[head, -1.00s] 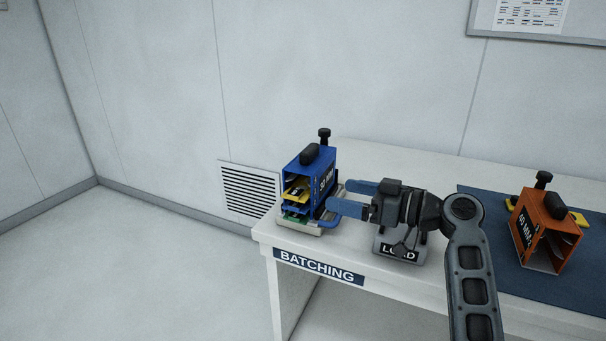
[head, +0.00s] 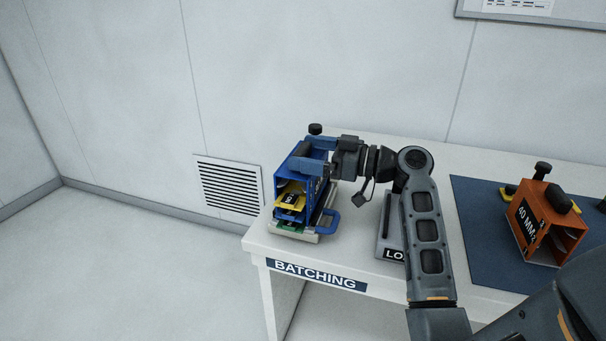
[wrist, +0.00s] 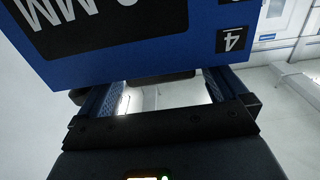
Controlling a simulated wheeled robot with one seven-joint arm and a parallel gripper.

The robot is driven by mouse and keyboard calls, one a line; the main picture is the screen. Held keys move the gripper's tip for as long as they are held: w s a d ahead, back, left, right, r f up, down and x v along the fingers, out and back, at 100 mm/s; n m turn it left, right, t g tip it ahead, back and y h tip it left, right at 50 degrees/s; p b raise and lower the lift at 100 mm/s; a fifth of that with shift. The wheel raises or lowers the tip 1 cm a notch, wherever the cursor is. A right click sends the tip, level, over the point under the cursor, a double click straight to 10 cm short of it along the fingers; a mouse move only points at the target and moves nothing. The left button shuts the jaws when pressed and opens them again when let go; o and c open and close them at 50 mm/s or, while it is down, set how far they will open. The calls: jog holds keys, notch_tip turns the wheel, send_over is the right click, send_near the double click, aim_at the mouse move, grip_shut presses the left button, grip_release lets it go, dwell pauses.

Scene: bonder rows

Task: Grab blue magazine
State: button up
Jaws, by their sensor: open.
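The blue magazine (head: 316,196) stands upright on a pale tray (head: 296,236) at the left end of the table. Its open front shows yellow and green pieces, and a blue loop handle (head: 327,222) sticks out at its right side. My gripper (head: 302,153) is open at the top of the magazine, reaching in from the right, with its blue fingers spread over the top. In the wrist view the magazine's labelled blue face (wrist: 150,40) fills the upper part and hides the fingertips. A dark bar shows just below that face, between the fingers. I cannot tell whether they touch it.
The white table (head: 355,262) carries a BATCHING label at its front edge. A grey LOAD stand (head: 388,240) is partly behind my arm. An orange magazine (head: 541,224) stands on a dark blue mat (head: 482,240) at right. A wall vent (head: 229,185) is behind at left.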

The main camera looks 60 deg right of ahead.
jog(key=shift+w+a, duration=0.15)
jog(key=shift+w, duration=0.8)
jog(key=c, duration=1.8)
grip_shut()
jog(key=shift+r, duration=0.1)
